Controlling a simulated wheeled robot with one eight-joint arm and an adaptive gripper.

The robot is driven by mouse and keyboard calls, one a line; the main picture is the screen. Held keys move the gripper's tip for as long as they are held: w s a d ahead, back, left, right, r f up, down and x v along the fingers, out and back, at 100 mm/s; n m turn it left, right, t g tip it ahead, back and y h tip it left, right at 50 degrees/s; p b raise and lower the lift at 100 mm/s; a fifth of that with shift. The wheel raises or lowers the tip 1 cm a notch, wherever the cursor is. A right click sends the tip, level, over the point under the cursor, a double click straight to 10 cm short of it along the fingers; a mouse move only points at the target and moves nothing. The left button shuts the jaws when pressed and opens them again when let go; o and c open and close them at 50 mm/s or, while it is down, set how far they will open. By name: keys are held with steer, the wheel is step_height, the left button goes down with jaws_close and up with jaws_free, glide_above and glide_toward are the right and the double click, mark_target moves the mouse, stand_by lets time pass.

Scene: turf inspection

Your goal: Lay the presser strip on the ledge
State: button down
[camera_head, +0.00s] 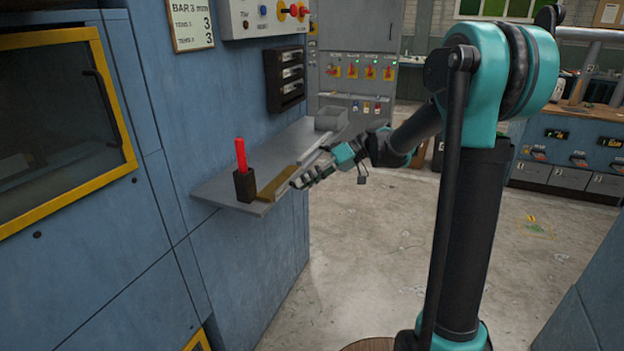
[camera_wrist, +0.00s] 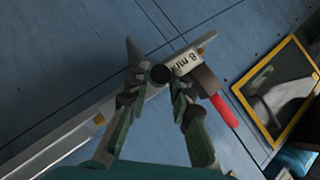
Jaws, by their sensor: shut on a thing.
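The presser strip appears to be the long tan bar (camera_head: 277,184) at the ledge's near end. In the wrist view, a pale piece marked "8 mm" (camera_wrist: 190,61) shows beyond the fingers and seems to be part of it. The grey ledge (camera_head: 222,191) juts from the blue machine wall; it crosses the wrist view as a slanting light band (camera_wrist: 62,142). My gripper (camera_head: 299,180), also in the wrist view (camera_wrist: 158,78), is shut on the strip at the ledge's outer side. The fingers hide part of the grip. I cannot tell whether the strip touches the ledge.
A dark holder (camera_head: 244,187) with a red stick (camera_head: 240,154) stands on the ledge, left of the strip. A grey box (camera_head: 332,117) sits at the ledge's far end. A control panel (camera_head: 264,16) and black wall unit (camera_head: 285,78) are above. The floor to the right is clear.

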stand_by(0.4)
steer(key=c, duration=1.3)
jaws_free()
steer(key=shift+o, duration=0.2)
steer(key=shift+f, duration=0.1)
steer(key=v, duration=1.2)
steer(key=s+d+f+m+t+h, duration=0.3)
steer(key=s+d+f+m+h, duration=0.2)
steer(key=s+f, duration=0.6)
steer(key=s+d+f+m+t+h, duration=0.4)
steer(key=s+d+f+m+h, duration=0.1)
steer(key=s+d+f, duration=0.4)
step_height(320, 180, down, 5)
steer(key=shift+s+r+h, duration=0.2)
steer(key=shift+s+h, duration=0.7)
steer(key=shift+s, duration=0.1)
